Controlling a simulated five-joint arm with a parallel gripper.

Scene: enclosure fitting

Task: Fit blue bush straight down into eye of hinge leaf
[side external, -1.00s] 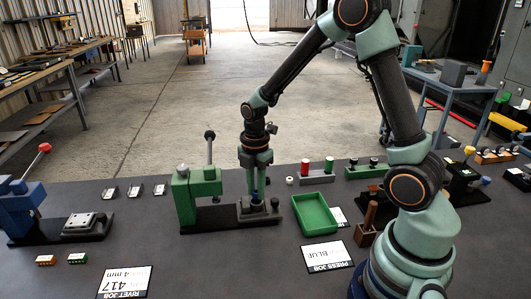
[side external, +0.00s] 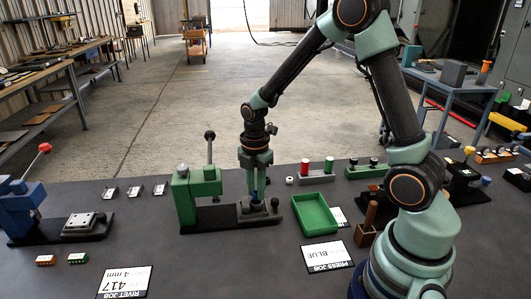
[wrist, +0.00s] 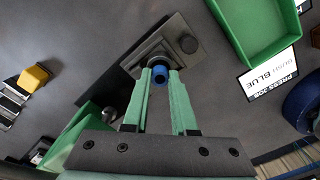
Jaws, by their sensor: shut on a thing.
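The blue bush (wrist: 160,74) is held between the fingertips of my gripper (wrist: 160,82) in the wrist view. My gripper also shows in the side view (side external: 256,190), pointing straight down over the fixture. The grey hinge leaf (wrist: 158,52) lies on the dark base plate of the green press, just beyond the bush in the wrist view. The eye is hidden behind the bush and fingertips. I cannot tell whether the bush touches the leaf or has entered the eye.
The green press (side external: 197,192) stands close left of my gripper, its lever upright. A round dark knob (wrist: 189,44) rises beside the leaf. A green tray (side external: 315,214) sits to the right, with a "PRESS JOB BLUE" card (side external: 327,256) in front.

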